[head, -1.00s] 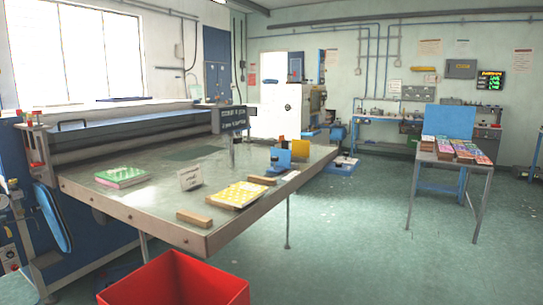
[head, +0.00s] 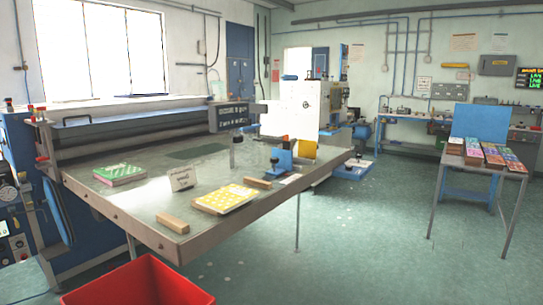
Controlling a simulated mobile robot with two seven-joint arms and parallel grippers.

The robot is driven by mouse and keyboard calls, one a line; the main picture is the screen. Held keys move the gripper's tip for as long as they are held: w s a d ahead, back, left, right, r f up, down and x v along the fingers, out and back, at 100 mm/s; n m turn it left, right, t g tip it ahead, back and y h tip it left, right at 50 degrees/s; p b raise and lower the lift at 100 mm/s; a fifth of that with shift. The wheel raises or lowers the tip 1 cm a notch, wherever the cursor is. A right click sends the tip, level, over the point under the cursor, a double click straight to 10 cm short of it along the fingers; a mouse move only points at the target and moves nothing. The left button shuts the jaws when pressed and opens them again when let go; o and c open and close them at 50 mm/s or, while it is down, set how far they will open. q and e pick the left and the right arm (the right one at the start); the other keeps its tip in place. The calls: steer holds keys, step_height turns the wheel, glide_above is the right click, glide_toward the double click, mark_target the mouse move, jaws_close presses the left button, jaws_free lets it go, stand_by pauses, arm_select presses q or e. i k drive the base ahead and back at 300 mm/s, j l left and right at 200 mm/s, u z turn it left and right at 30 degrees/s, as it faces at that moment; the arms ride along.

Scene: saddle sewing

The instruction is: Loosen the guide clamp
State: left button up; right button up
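Small blue fittings with an orange-yellow plate stand near the far right corner of the metal worktable. One blue block (head: 282,160) is beside the orange-yellow plate (head: 306,149), and a small upright dark post (head: 236,152) stands to their left. Which of these is the guide clamp, and whether it is tight or loose, I cannot tell at this size. Neither of my grippers is in view.
The worktable (head: 140,213) holds a yellow patterned booklet (head: 224,199), wooden blocks (head: 173,223), a small sign (head: 182,177) and a green stack (head: 119,174). A red bin (head: 138,285) stands in front. A side table (head: 470,166) is at right. Floor between is clear.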

mark_target(274, 161)
steer(key=i+l+u, duration=0.1)
steer(key=i+l, duration=0.15)
steer(key=i+l+u, duration=0.15)
steer(key=l, duration=0.3)
steer(key=i+l+u, duration=0.15)
steer(key=i+l, duration=0.25)
steer(key=i+l+u, duration=0.15)
steer(key=i+l, duration=0.15)
steer(key=l, duration=0.2)
steer(key=i+l+u, duration=0.15)
steer(key=i+l, duration=0.2)
steer(key=l, duration=0.2)
